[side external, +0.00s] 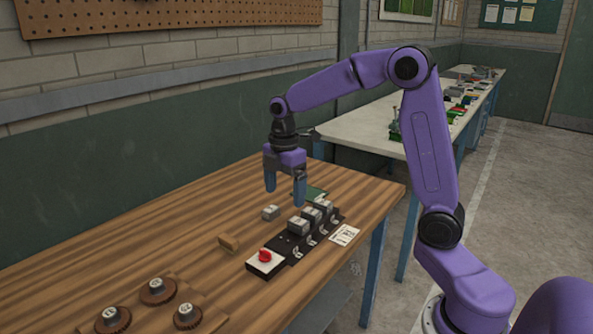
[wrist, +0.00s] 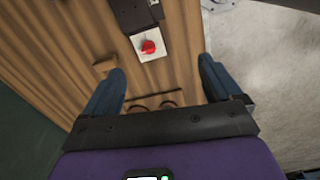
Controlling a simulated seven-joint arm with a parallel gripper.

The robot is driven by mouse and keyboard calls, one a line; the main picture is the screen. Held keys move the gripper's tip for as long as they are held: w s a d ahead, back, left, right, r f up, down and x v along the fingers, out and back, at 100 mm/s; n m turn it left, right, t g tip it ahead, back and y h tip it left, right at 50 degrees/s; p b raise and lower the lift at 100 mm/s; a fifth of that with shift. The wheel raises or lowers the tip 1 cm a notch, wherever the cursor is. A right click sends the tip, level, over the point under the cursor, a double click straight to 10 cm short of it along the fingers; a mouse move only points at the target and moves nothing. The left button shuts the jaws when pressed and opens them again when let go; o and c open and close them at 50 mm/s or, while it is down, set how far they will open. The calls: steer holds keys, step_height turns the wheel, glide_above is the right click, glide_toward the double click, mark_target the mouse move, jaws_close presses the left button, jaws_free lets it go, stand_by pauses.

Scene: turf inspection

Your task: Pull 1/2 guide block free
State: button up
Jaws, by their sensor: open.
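Several grey blocks (side external: 311,216) sit in a row on a black rail (side external: 285,244) near the table's right edge. One more grey block (side external: 271,212) lies loose on the wood, just left of the rail. Any 1/2 mark is too small to read, so I cannot tell which is the 1/2 guide block. My gripper (side external: 285,197) hangs fingers-down above the blocks, open and empty. In the wrist view its blue fingers (wrist: 162,65) stand apart with nothing between them; the black rail (wrist: 133,12) shows only partly at the top edge.
A red knob (side external: 265,256) on a white base stands at the rail's near end. A small wooden block (side external: 229,242) lies left of it. Brown round gears (side external: 158,290) sit at the front left. A white card (side external: 345,235) lies right of the rail.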

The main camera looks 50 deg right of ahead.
steer(key=n, duration=0.1)
glide_above(296, 222)
steer(key=f, duration=0.1)
step_height(296, 222, down, 18)
steer(key=shift+d+r, duration=0.1)
steer(key=shift+r, duration=0.15)
stand_by(0.3)
steer(key=c, duration=1.1)
